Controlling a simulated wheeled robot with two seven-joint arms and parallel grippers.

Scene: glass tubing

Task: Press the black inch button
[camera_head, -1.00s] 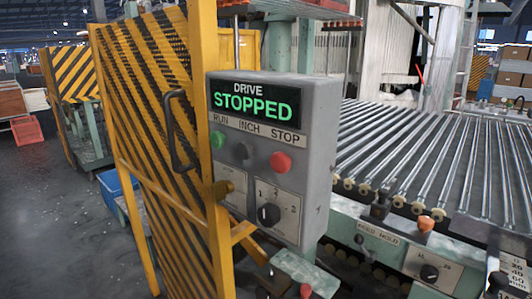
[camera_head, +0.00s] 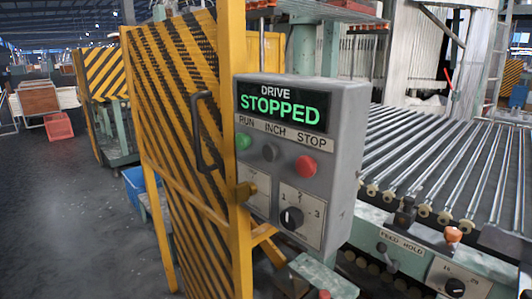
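A grey control box (camera_head: 345,165) is fixed beside a yellow post, right of the picture's middle. Its display (camera_head: 281,103) reads "DRIVE STOPPED" in white and green. Below it, a green button (camera_head: 243,141) sits under RUN, a dark button (camera_head: 270,152) under INCH and a red button (camera_head: 306,167) under STOP. The dark inch button is in plain view with nothing touching it. A black rotary knob (camera_head: 291,217) with numbers is lower on the box. Neither of my grippers is in view.
A yellow-and-black striped guard (camera_head: 185,130) with a black handle (camera_head: 205,132) stands left of the box. A bed of metal rollers (camera_head: 440,150) lies right, with a "FEED HOLD" panel (camera_head: 400,242) below. Open floor (camera_head: 60,220) lies left. A blue bin (camera_head: 134,184) stands behind the guard.

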